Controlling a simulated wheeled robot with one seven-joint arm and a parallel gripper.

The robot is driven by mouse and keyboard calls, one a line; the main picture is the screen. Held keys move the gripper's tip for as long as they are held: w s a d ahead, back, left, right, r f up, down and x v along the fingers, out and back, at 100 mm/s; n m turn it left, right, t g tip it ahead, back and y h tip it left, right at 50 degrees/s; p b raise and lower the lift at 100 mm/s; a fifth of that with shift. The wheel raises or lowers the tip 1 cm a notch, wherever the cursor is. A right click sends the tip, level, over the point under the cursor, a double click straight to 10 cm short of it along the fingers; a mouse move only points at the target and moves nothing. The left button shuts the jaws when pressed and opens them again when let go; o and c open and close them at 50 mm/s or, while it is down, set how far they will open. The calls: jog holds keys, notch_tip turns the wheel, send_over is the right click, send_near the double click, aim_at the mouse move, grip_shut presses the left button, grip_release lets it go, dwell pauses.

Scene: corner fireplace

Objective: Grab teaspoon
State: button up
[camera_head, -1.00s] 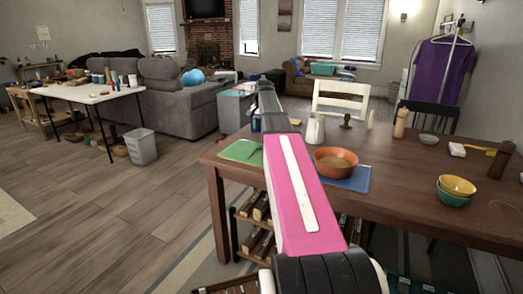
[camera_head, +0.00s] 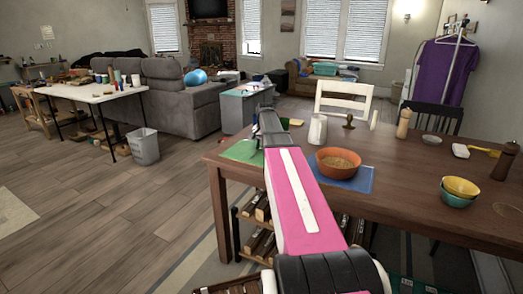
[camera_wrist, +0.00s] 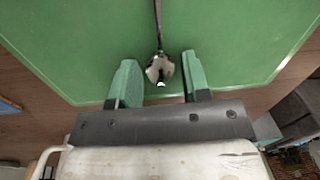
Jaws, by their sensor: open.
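A shiny metal teaspoon (camera_wrist: 160,67) lies on a green mat (camera_wrist: 85,45). Its bowl is nearest my gripper and its thin handle runs up out of the wrist view. My gripper (camera_wrist: 158,60) is open, with one green finger on each side of the spoon's bowl and visible gaps to both. I cannot tell how high the fingers are above the mat. In the head view, the green mat (camera_head: 239,152) is at the table's left end, and I cannot make out the spoon there.
The wooden table (camera_head: 420,190) holds an orange bowl (camera_head: 338,167) on a blue mat (camera_head: 360,182), just right of my arm. A white pitcher (camera_head: 317,130) stands behind. Yellow and teal bowls (camera_head: 460,190) are at the right. Open floor (camera_head: 120,210) lies left of the table.

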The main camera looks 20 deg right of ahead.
jog(key=c, duration=0.7)
jog(key=shift+o, duration=0.2)
jog(key=shift+r, duration=0.1)
